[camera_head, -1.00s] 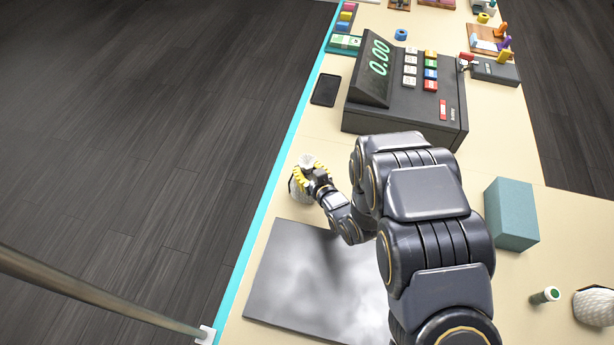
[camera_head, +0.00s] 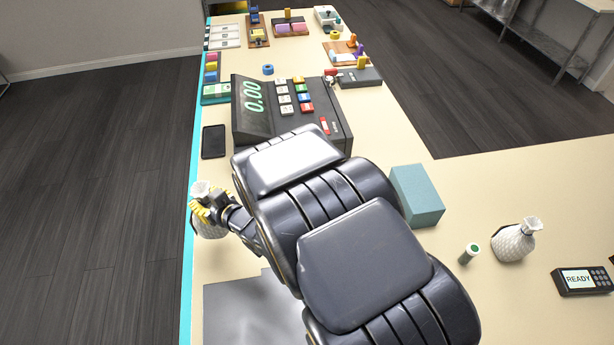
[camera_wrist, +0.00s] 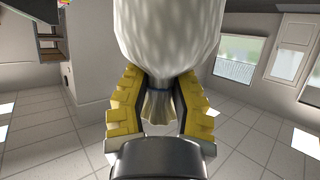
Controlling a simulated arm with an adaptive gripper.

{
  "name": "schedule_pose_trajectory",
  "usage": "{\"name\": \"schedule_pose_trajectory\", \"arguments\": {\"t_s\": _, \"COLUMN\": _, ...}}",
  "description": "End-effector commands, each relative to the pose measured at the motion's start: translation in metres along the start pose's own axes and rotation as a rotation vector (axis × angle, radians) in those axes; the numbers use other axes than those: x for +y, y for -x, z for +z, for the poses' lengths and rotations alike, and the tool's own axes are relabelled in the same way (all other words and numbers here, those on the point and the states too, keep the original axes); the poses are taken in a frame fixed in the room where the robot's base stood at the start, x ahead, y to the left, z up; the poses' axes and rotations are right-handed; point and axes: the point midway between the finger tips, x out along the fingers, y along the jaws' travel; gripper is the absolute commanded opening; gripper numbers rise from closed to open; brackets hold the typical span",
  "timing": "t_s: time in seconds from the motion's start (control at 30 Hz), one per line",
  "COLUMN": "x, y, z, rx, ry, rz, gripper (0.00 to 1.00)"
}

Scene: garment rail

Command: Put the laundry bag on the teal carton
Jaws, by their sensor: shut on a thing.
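My gripper (camera_head: 211,203) has yellow fingers and is shut on the neck of a white laundry bag (camera_head: 203,226) at the left edge of the counter. In the wrist view the fingers close from both sides on the gathered neck, and the white body of the bag (camera_wrist: 168,35) fills the top middle. I cannot tell whether the held bag touches the counter. The teal carton (camera_head: 417,197) is a plain box standing to the right, beyond my arm, with a bare top. A second white quilted bag (camera_head: 514,242) stands upright at the right.
A dark cash register (camera_head: 330,130) stands behind my arm, with a black phone (camera_head: 214,141) to its left. A green-topped cylinder (camera_head: 468,253) and a card reader (camera_head: 580,281) are at the right. A grey mat (camera_head: 245,310) lies in front. The counter behind the carton is clear.

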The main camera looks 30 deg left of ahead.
Motion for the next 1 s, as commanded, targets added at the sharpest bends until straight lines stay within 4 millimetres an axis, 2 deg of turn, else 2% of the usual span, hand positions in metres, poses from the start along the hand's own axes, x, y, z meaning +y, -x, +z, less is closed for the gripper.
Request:
{"name": "schedule_pose_trajectory", "arguments": {"t_s": 0.13, "x": 0.0, "y": 0.001, "z": -0.005, "rx": 0.003, "ry": 0.001, "rz": 0.0, "gripper": 0.0}}
{"name": "schedule_pose_trajectory", "arguments": {"t_s": 0.27, "x": 0.0, "y": 0.009, "z": -0.024, "rx": 0.009, "ry": 0.002, "rz": 0.001, "gripper": 0.0}}
{"name": "schedule_pose_trajectory", "arguments": {"t_s": 0.5, "x": 0.0, "y": 0.036, "z": -0.091, "rx": 0.016, "ry": 0.002, "rz": 0.001, "gripper": 0.0}}
{"name": "schedule_pose_trajectory", "arguments": {"t_s": 0.7, "x": 0.0, "y": 0.055, "z": -0.134, "rx": 0.011, "ry": 0.001, "rz": 0.0, "gripper": 0.0}}
{"name": "schedule_pose_trajectory", "arguments": {"t_s": 0.9, "x": 0.0, "y": 0.066, "z": -0.161, "rx": 0.01, "ry": 0.0, "rz": 0.0, "gripper": 0.0}}
{"name": "schedule_pose_trajectory", "arguments": {"t_s": 1.0, "x": 0.021, "y": 0.068, "z": -0.156, "rx": 0.003, "ry": -0.018, "rz": 0.045, "gripper": 0.0}}
